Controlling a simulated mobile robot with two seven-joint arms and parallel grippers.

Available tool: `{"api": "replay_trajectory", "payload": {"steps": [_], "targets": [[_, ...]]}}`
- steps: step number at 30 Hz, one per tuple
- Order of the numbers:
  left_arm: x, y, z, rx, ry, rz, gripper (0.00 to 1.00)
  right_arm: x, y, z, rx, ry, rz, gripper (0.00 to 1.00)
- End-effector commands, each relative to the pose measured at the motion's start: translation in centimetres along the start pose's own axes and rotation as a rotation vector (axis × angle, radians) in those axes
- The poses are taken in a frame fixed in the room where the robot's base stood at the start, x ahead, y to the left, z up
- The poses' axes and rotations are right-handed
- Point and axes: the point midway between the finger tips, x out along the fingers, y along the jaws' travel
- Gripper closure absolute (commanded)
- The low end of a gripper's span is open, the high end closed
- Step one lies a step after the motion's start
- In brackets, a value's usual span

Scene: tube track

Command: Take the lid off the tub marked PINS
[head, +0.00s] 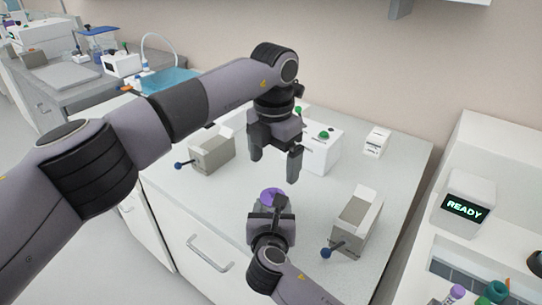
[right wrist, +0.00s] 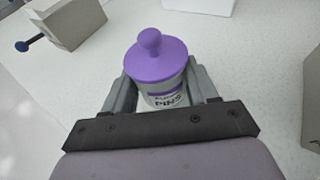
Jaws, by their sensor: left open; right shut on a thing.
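The tub marked PINS (right wrist: 166,97) stands upright on the white worktop, with its purple lid (right wrist: 156,60) and round knob on top. In the head view the lid (head: 271,195) shows just beyond my right gripper, and most of the tub is hidden. My right gripper (right wrist: 165,88) has one finger on each side of the tub and is shut on its body below the lid. My left gripper (head: 276,163) is open and empty, pointing down above the worktop, beyond the tub in the head view.
A grey box with a blue-knobbed lever (head: 212,152) stands at the left, and a similar one (head: 355,222) at the right. A white box with a green button (head: 322,148) stands behind my left gripper. A READY display (head: 467,205) stands farther right.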

Motion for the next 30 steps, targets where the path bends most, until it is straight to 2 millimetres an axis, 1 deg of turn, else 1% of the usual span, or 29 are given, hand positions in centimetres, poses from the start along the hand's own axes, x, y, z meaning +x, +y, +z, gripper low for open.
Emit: {"api": "replay_trajectory", "payload": {"steps": [3,9,15,18,20,23,30], "targets": [[-0.8,-0.2,-0.3,-0.14,-0.025,0.011,0.07,0.0,0.0,-0.1,0.0,0.001,-0.001,0.97],[-2.1,-0.3,-0.8,-0.356,-0.074,0.023,0.07,0.0,0.0,-0.1,0.0,0.001,-0.001,0.97],[-3.0,-0.2,-1.1,-0.481,-0.108,0.027,0.07,0.0,0.0,-0.1,0.0,0.001,-0.001,0.97],[-3.0,-0.2,-1.1,-0.506,-0.115,0.027,0.07,0.0,0.0,-0.1,0.0,0.001,-0.001,0.97],[-2.6,-0.2,-1.1,-0.511,-0.115,0.027,0.07,0.0,0.0,-0.1,0.0,0.001,-0.001,0.97],[-1.4,-0.2,-1.0,-0.512,-0.113,0.026,0.07,0.0,0.0,-0.1,0.0,0.001,-0.001,0.97],[3.1,0.1,-0.6,-0.512,-0.112,0.026,0.07,0.0,0.0,-0.1,0.0,0.001,-0.001,0.97]]}}
